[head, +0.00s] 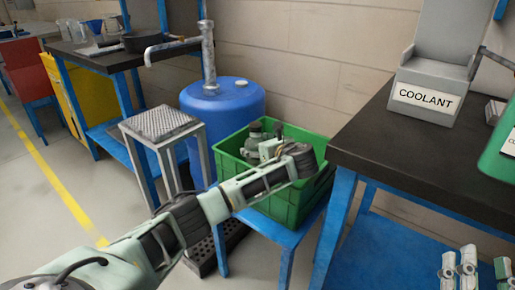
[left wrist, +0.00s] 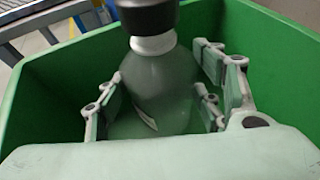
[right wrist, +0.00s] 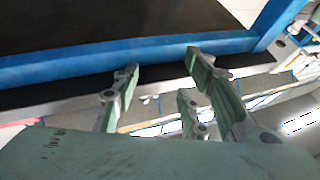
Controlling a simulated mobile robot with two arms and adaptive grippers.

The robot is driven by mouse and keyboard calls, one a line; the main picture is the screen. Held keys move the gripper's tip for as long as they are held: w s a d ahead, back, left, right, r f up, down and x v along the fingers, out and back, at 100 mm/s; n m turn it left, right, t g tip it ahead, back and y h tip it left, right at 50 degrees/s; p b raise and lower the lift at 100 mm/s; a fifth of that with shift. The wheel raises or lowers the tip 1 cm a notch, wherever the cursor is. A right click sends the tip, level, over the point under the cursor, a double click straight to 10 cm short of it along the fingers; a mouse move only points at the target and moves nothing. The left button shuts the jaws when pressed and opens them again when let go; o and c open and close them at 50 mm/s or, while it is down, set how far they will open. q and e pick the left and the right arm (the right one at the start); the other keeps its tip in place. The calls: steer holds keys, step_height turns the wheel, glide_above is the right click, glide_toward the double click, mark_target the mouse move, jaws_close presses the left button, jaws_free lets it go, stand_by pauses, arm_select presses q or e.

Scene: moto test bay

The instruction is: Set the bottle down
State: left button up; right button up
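The bottle (left wrist: 158,85) stands roughly upright inside the green crate (left wrist: 285,50) in the left wrist view. It has a dark cap, a pale neck ring and a grey-green body; its base is hidden. My left gripper (left wrist: 160,90) has fingers on both sides of the body, and their pads appear to touch it. In the head view my left arm reaches over the crate (head: 285,208), with the left gripper (head: 258,148) inside it. My right gripper (right wrist: 160,85) is open and empty; it also shows at the lower right of the head view (head: 470,265).
The crate sits on a blue stand (head: 268,236) between a blue drum (head: 225,110) and a black-topped bench (head: 375,140). A box labelled COOLANT (head: 428,90) stands on the bench. A metal stool (head: 160,124) is left of the drum. The bench edge is close to my right gripper.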

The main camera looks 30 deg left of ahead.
arm_select(q)
steer(key=o, duration=0.4)
steer(key=p+v, duration=0.2)
steer(key=v, duration=0.5)
steer(key=shift+d+p, duration=0.2)
steer(key=shift+p, duration=0.2)
arm_select(e)
step_height(320, 180, down, 13)
steer(key=d+g+h, duration=0.1)
steer(key=g+h, duration=0.1)
steer(key=g, duration=0.5)
steer(key=shift+w+d+f+h, duration=0.15)
steer(key=shift+w+d+h, duration=0.15)
steer(key=shift+d, duration=0.05)
arm_select(q)
steer(key=shift+s+r, duration=0.1)
steer(key=shift+r, duration=0.1)
